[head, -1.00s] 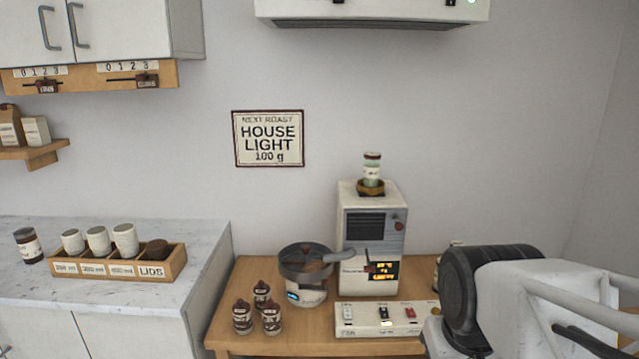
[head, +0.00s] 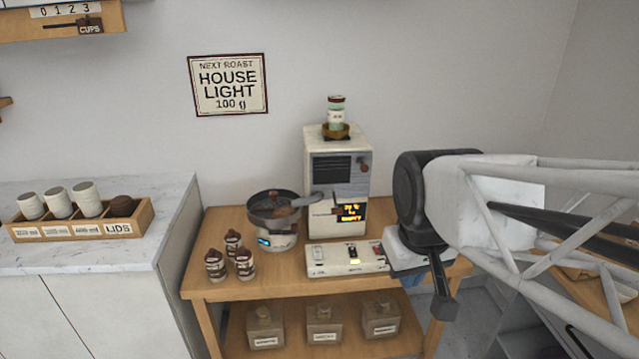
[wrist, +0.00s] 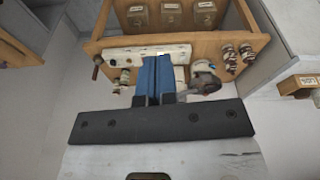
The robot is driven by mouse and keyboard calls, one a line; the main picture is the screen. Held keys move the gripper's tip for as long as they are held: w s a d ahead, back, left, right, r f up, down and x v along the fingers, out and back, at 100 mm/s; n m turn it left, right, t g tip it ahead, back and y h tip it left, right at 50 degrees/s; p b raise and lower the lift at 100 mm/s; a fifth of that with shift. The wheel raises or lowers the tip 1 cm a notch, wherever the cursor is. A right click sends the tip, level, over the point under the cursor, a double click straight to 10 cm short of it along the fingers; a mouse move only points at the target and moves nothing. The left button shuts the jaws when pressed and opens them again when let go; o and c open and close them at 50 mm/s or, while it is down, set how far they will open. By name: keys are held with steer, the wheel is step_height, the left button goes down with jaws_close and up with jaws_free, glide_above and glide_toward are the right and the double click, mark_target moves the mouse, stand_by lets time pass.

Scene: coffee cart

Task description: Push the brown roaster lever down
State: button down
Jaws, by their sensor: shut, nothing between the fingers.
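The white roaster (head: 337,190) stands on the wooden cart, with a dark vent and a lit orange display. A small red-brown knob (head: 364,167) is on its upper right front. A white switch panel (head: 345,262) lies in front of it with several small levers, one dark with a lit white spot below it. The right end of the panel is hidden by my arm. I cannot tell which lever is the brown one. My gripper (wrist: 153,80) shows blue fingers, shut and empty, pointing toward the panel (wrist: 147,53) in the wrist view. In the head view it is mostly hidden.
A round pan-like device (head: 275,208) stands left of the roaster. Several brown-lidded jars (head: 243,265) stand near the cart's left front. A green-and-white jar (head: 336,112) sits atop the roaster. Jars (head: 324,322) fill the lower shelf. A marble counter (head: 100,185) is at left.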

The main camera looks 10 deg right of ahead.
steer(key=w+r+n, duration=0.3)
steer(key=w+n, duration=0.2)
steer(key=w, duration=0.9)
steer(key=n+g, duration=0.2)
steer(key=n, duration=1)
glide_above(337, 209)
step_height(337, 209, down, 8)
steer(key=shift+w+d, duration=0.1)
steer(key=shift+f, duration=0.2)
step_height(337, 209, down, 14)
steer(key=shift+r, duration=0.15)
